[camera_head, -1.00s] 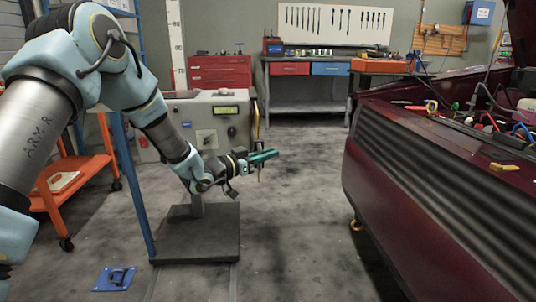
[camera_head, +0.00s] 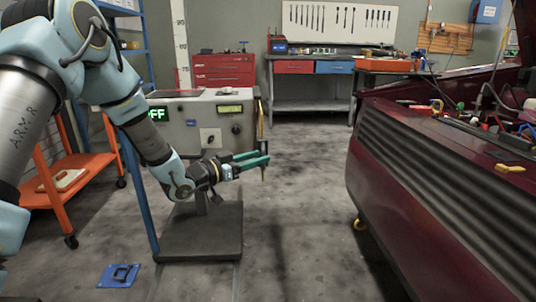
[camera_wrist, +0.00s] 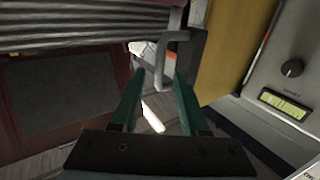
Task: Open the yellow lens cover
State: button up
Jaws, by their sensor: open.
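A yellow panel (camera_wrist: 226,45) stands beside the grey control cabinet in the wrist view, right of my fingers. In the head view only a thin yellow edge (camera_head: 260,118) shows on the cabinet's right side; I cannot tell for certain that this is the lens cover. A grey bent handle (camera_wrist: 162,62) hangs left of the yellow panel, in line with the gap between my fingers. My gripper (camera_head: 263,158) has teal fingers, open and empty, in front of the cabinet's lower right. In the wrist view my gripper (camera_wrist: 160,76) points toward the handle; contact is not visible.
The grey cabinet (camera_head: 190,120) has a display and a knob. A dark red car (camera_head: 440,180) stands at the right. An orange cart (camera_head: 60,190) is at the left. A blue floor plate (camera_head: 118,276) lies at the front. The floor between cabinet and car is clear.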

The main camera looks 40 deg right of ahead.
jog(key=a, duration=0.5)
jog(key=shift+w, duration=0.2)
jog(key=w+a+f+n+t+y, duration=0.3)
jog(key=w+a+n+t+y, duration=0.5)
jog(key=w+a, duration=0.85)
jog(key=s+a+n+g+y, duration=0.1)
jog(key=s+a+n+y, duration=0.25)
jog(key=a, duration=0.85)
jog(key=s+a+n+y, duration=0.25)
jog(key=a+y, duration=0.25)
jog(key=a, duration=0.7)
jog(key=s+a+n+g+y, duration=0.1)
jog(key=s+a+n+g, duration=0.3)
jog(key=s+a, duration=0.65)
notch_tip(320, 180, up, 26)
jog(key=d+p, duration=0.2)
jog(key=p, duration=2.3)
jog(key=shift+s+f, duration=0.25)
jog(key=shift+s, duration=0.2)
